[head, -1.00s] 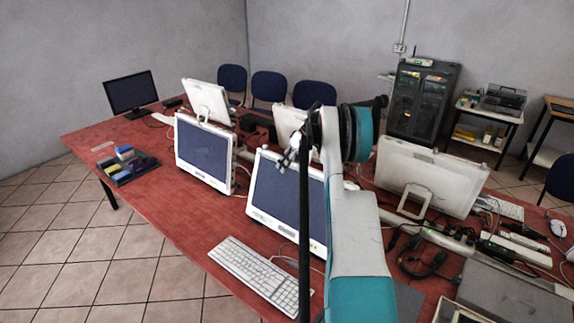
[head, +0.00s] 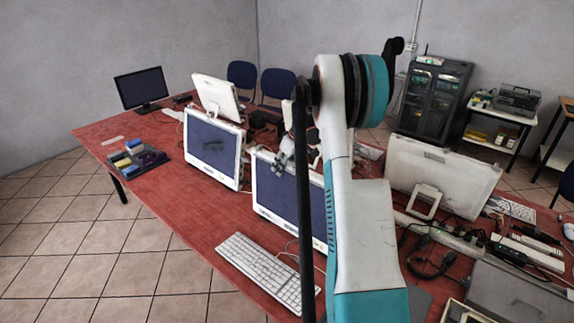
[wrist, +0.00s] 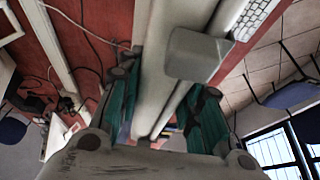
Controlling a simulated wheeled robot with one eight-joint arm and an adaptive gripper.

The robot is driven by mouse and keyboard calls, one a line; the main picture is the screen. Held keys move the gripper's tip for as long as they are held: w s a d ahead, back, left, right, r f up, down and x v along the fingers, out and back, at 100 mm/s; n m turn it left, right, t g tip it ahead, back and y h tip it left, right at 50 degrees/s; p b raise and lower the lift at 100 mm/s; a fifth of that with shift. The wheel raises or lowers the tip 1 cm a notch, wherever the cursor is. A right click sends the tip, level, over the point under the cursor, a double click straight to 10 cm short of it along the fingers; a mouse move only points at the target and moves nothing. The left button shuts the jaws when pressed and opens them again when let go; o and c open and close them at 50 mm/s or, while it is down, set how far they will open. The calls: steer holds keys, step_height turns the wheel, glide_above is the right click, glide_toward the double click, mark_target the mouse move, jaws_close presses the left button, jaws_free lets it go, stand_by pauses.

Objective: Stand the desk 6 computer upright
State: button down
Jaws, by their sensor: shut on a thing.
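My gripper (wrist: 165,112) has a teal-lined finger on each side of a long white casing (wrist: 160,60) in the wrist view and is shut on it. A grey block sits on the casing. In the head view my gripper (head: 284,158) is partly behind my arm, at the top of the near white computer (head: 264,208). That computer stands with its dark screen facing me; my arm hides its right part. I cannot tell which computer is desk 6's, and no label is readable.
A white keyboard (head: 262,268) lies in front of the near computer. A second white computer (head: 213,150) stands to its left, and another (head: 438,175) shows its back on the right. Cables and power strips (head: 450,240) clutter the right side of the red table (head: 175,215).

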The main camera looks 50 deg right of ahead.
steer(key=shift+a, duration=0.25)
steer(key=c, duration=1.2)
jaws_free()
steer(key=shift+o, duration=0.4)
steer(key=shift+a, duration=0.15)
steer(key=v, duration=1.2)
